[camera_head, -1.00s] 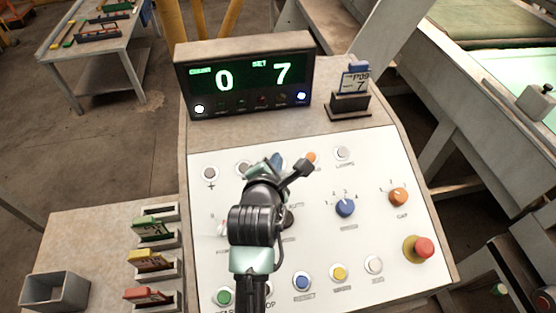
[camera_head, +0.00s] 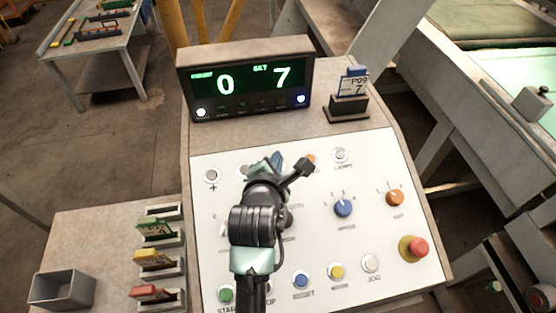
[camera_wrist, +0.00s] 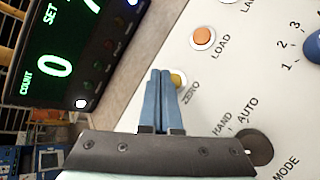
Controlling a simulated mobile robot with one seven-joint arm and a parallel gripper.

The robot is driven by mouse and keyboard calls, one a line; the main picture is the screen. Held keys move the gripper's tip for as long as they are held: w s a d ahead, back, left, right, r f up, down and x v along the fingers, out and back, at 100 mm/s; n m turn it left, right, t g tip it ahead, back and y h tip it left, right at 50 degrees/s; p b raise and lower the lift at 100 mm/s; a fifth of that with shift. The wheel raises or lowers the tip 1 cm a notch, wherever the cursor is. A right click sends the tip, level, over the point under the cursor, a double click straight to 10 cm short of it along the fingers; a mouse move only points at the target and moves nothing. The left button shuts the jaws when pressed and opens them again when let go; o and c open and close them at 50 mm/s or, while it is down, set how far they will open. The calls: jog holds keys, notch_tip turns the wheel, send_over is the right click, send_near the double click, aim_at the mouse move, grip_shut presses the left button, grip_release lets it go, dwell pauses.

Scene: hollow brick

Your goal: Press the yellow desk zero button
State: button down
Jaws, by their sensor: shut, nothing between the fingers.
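The yellow zero button (camera_wrist: 178,78), labelled ZERO, shows in the wrist view just beyond my gripper's fingertips, partly covered by them. Whether the fingertips touch it I cannot tell. In the head view it is hidden behind my gripper and arm. My gripper (camera_wrist: 160,73) is shut and empty, its two blue fingers side by side, pointing at the panel. In the head view my gripper (camera_head: 276,162) is over the upper middle of the white control panel (camera_head: 310,235).
An orange LOAD button (camera_wrist: 202,38) is close to the right. Another yellow button (camera_head: 337,272) sits in the bottom row. A blue knob (camera_head: 343,208), an orange knob (camera_head: 395,198) and a red mushroom button (camera_head: 418,247) stand out at right. The display (camera_head: 245,82) reads COUNT 0, SET 7.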

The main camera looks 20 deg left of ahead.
jog(key=r+p, duration=0.2)
jog(key=r, duration=0.1)
jog(key=s+r+p, duration=0.1)
jog(key=p, duration=0.1)
jog(key=shift+d+r, duration=0.15)
jog(key=shift+d, duration=0.2)
dwell(0.5)
jog(key=w+d+r+m+t+b, duration=0.2)
jog(key=d+r+m+t+b, duration=0.15)
jog(key=r+m, duration=0.55)
jog(key=w+d+r+m+t+b, duration=0.2)
jog(key=d+r+m+t+b, duration=0.15)
jog(key=r, duration=0.95)
jog(key=s+d+r+m+t+h+b, duration=0.1)
jog(key=s+d+r+m+t+b, duration=0.1)
jog(key=s+d+r+m+t, duration=0.2)
jog(key=s+d+r+m+t+h+b, duration=0.2)
jog(key=s+d+r+m+t, duration=0.2)
jog(key=s+r+m, duration=0.7)
notch_tip(320, 180, up, 5)
jog(key=shift+d+r+m+t, duration=0.1)
jog(key=shift+d+m+t, duration=0.2)
jog(key=shift+d+m, duration=0.2)
